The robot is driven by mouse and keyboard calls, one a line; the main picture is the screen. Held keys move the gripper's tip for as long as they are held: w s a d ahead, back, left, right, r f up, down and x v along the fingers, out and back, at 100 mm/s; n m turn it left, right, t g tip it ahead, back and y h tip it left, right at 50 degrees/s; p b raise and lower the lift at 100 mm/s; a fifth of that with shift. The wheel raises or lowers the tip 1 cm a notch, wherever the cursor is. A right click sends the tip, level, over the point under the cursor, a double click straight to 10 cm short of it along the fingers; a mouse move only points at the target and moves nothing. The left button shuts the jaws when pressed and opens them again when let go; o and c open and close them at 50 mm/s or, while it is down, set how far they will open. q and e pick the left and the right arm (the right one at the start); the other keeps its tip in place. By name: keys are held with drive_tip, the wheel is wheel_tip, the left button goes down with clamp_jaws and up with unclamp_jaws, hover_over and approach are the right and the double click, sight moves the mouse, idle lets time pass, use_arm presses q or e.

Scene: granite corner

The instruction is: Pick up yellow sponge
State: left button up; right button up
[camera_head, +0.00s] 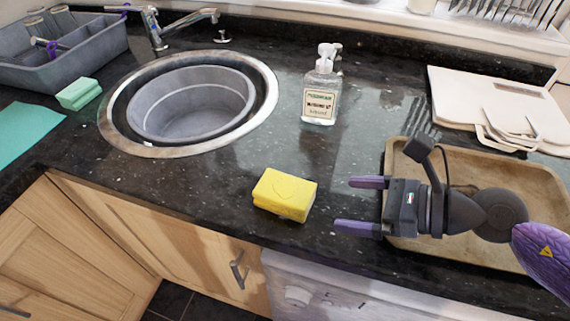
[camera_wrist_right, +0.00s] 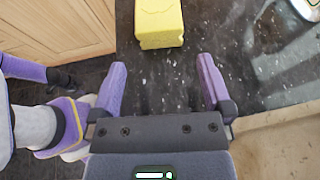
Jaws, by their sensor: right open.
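The yellow sponge (camera_head: 285,194) lies on the dark granite counter near its front edge, right of and in front of the sink. My right gripper (camera_head: 352,205) is just to the right of the sponge in the head view, with its purple fingers spread and pointing left toward it. Nothing is between the fingers. In the right wrist view the sponge (camera_wrist_right: 160,22) is at the top, beyond the tips of the open gripper (camera_wrist_right: 162,72) and roughly in line with the gap. The sponge and fingers look apart. My left gripper is not clearly seen.
A soap bottle (camera_head: 320,90) stands behind the sponge. The round sink (camera_head: 190,105) is at the left, with a green sponge (camera_head: 79,93) beyond it. A wooden tray (camera_head: 400,165) lies beneath my right arm. White boards (camera_head: 480,95) lie at the back right.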

sight(311, 199)
drive_tip(key=x, duration=0.9)
drive_tip(key=shift+w+a, duration=0.1)
drive_tip(key=shift+a, duration=0.15)
use_arm(q)
drive_tip(key=shift+s+f, duration=0.2)
drive_tip(key=shift+s, duration=0.55)
use_arm(e)
drive_tip(key=shift+c, duration=1)
use_arm(q)
drive_tip(key=shift+w+a, duration=0.1)
drive_tip(key=shift+w, duration=0.2)
use_arm(e)
drive_tip(key=c, duration=0.8)
